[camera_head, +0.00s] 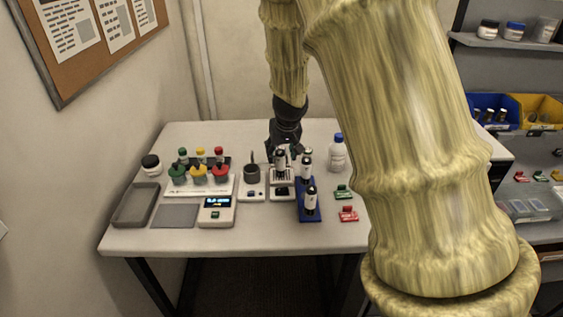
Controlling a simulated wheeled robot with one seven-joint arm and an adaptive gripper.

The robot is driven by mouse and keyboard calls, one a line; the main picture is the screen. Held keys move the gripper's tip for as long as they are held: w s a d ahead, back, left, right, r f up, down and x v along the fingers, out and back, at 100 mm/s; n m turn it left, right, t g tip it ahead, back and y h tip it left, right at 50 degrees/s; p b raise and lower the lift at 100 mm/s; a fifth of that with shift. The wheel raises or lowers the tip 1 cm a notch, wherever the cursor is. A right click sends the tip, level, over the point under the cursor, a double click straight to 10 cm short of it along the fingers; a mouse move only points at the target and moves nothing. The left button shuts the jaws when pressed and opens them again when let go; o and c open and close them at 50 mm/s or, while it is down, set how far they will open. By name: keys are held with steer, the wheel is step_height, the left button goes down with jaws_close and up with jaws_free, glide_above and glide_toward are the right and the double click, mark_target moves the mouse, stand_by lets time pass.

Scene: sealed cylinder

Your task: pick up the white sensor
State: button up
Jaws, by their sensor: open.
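My gripper (283,150) is open above the back middle of the table, fingers pointing down. A small white-and-dark cylinder (280,158) stands in a white holder (283,174) directly below or between the fingers; I cannot tell whether they touch it. Two similar white-and-black cylinders stand upright in a blue rack (309,213) just to the right, one at the back (306,166) and one at the front (310,200). Which of these pieces is the white sensor cannot be told at this size. My arm hides the table's right part.
A dark round pot (252,172), a scale with a lit display (217,210), a rack of coloured-capped items (201,188) and a grey tray (136,204) stand to the left. The front edge is clear.

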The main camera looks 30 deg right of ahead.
mark_target(281, 160)
steer(key=w+f, duration=0.2)
steer(key=shift+w+a+f, duration=0.1)
steer(key=shift+w+f, duration=0.1)
steer(key=shift+f, duration=0.2)
steer(key=shift+s+f, duration=0.2)
steer(key=shift+f, duration=0.05)
steer(key=shift+s+d+f, duration=0.35)
steer(key=shift+d+f, duration=0.1)
steer(key=shift+f, duration=0.15)
steer(key=x, duration=0.2)
steer(key=shift+w+f, duration=0.3)
steer(key=shift+w, duration=0.1)
steer(key=shift+s, duration=0.15)
steer(key=shift+a, duration=0.1)
steer(key=c, duration=0.5)
jaws_close()
